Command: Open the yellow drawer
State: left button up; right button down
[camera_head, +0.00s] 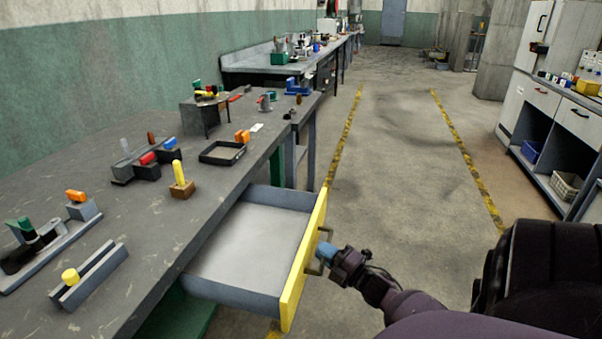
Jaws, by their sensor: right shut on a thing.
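The yellow drawer (301,272) is pulled out from under the long grey workbench (150,238). Its front panel is yellow, its walls are blue-grey, and its pale bottom looks empty. My right gripper (324,254) is at the outer face of the drawer front, shut on the drawer handle (316,268). The gripper's tips hide part of the handle. My right arm reaches in from the lower right. My left gripper is not in view.
The bench top holds a black frame (222,153), a wooden block with a yellow peg (181,181) and several fixtures with coloured parts. Open floor (400,170) with yellow lines lies right of the drawer. White cabinets (560,120) stand at the right.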

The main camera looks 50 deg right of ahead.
jog(key=shift+s+d, duration=0.3)
jog(key=shift+s, duration=0.4)
jog(key=shift+s+d, duration=0.3)
jog(key=shift+s, duration=0.4)
jog(key=c, duration=1.2)
grip_release()
jog(key=s, duration=0.3)
jog(key=s+f, duration=0.1)
jog(key=s, duration=0.3)
jog(key=s+f, duration=0.1)
jog(key=s, duration=0.2)
jog(key=shift+s, duration=0.3)
